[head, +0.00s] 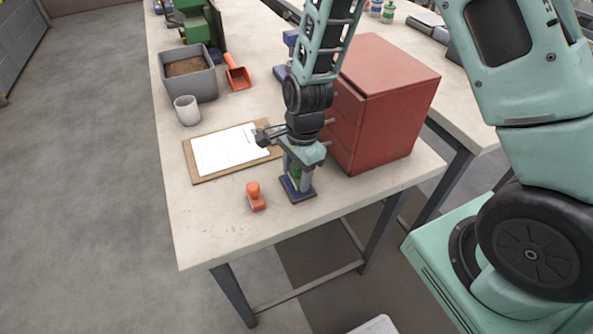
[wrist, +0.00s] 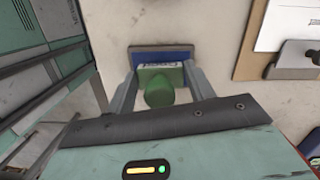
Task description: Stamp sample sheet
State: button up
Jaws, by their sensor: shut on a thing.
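My gripper (head: 297,178) points down near the front right of the table and is shut on a green stamp (wrist: 160,96). In the wrist view, the stamp's round handle sits between the two fingers. The stamp is over a blue ink pad (head: 299,194), whose far edge (wrist: 140,54) shows beyond it; I cannot tell whether they touch. The white sample sheet (head: 222,150) lies on a brown clipboard (head: 203,179) to the left of my gripper. The clipboard's edge and sheet (wrist: 287,25) also show in the wrist view.
An orange stamp (head: 255,198) stands left of the pad. A red drawer cabinet (head: 390,95) stands close on the right. A white cup (head: 187,110), a grey bin of brown material (head: 190,80) and an orange scoop (head: 237,76) are behind the clipboard. The table's front left is clear.

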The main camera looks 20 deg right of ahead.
jog(key=shift+f, duration=0.5)
dwell(1.2)
jog(key=shift+r, duration=0.15)
notch_tip(320, 180, up, 7)
jog(key=p, duration=0.6)
dwell(0.4)
